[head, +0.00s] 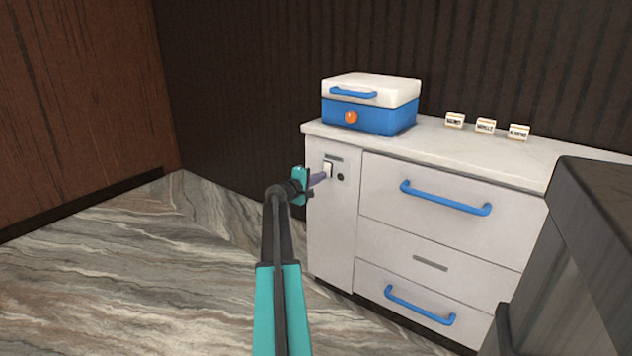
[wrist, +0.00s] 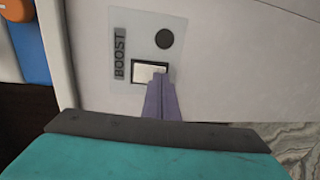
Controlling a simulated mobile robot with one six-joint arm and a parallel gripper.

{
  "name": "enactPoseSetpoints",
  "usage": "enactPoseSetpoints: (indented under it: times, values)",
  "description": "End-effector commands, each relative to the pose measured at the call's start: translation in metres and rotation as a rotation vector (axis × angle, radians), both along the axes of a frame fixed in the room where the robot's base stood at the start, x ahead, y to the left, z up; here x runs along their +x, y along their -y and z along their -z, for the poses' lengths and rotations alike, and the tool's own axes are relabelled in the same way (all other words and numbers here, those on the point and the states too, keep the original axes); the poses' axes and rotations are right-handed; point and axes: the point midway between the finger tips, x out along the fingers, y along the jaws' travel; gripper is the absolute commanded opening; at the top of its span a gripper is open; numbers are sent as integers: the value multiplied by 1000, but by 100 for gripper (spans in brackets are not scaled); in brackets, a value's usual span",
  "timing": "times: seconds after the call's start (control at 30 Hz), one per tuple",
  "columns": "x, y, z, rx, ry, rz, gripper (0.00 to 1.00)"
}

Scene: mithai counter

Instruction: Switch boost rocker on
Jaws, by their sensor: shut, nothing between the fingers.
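The boost rocker (head: 328,169) is a small pale switch in a dark frame on the narrow left panel of the white cabinet. In the wrist view the rocker (wrist: 148,73) sits beside a label reading BOOST (wrist: 119,57), with a round dark knob or button (wrist: 164,39) near it. My gripper (head: 322,178) is shut and empty, its purple fingers pointing at the panel. In the wrist view the fingertips (wrist: 161,78) overlap the rocker's lower right part. I cannot tell whether they touch it or which way it is tipped.
A blue box with a white lid (head: 368,117) and several small label cards (head: 485,126) stand on the white counter (head: 440,139). Blue drawer handles (head: 445,199) stick out to the right. A dark block (head: 590,250) fills the right foreground. The marbled floor (head: 130,260) at left is clear.

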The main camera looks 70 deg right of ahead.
Motion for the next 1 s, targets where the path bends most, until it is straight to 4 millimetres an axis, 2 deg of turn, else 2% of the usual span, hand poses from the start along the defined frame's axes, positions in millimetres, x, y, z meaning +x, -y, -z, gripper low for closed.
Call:
enactPoseSetpoints:
  times: [0.63, 1.0]
  values:
    - [-3, 12, 4, 0, 0, 0, 0]
    - [-2, 7, 3, 0, 0, -1, 0]
